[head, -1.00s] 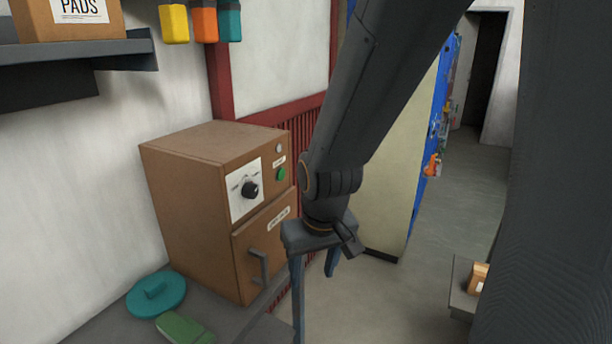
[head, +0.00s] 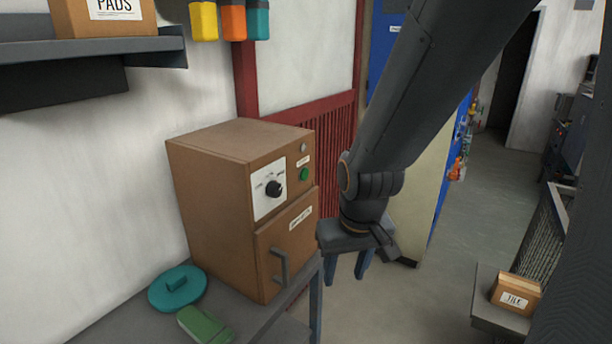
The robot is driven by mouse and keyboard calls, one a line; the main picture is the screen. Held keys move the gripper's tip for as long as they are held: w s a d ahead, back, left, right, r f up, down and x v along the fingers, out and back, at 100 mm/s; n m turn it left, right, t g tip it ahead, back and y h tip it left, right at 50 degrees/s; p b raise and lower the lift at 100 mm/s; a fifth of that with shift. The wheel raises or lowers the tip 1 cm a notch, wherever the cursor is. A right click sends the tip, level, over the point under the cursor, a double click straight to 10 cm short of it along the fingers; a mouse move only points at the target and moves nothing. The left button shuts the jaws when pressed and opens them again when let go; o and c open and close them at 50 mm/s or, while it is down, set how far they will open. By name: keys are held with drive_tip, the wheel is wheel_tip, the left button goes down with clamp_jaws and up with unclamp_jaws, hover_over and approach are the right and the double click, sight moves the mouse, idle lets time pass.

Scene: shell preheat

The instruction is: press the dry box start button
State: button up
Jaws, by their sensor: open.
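The dry box (head: 215,205) is a brown cabinet on a grey bench at the left. Its green start button (head: 304,174) is on the upper right of its front, under a small label and a round grey lamp (head: 303,147). A black knob (head: 273,188) on a white dial plate is left of the button. Below is the shut door with a grey handle (head: 281,266). My gripper (head: 338,300) points down, open and empty, to the right of the box front and lower than the button. It is apart from the button, which is fully visible.
A teal lid-like disc (head: 165,293) and a green object (head: 203,326) lie on the bench (head: 245,318) before the box. A shelf (head: 95,52) is at upper left, with hanging yellow, orange and teal items beside it. A small carton (head: 515,294) stands at right.

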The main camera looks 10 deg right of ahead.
clamp_jaws()
idle(1.5)
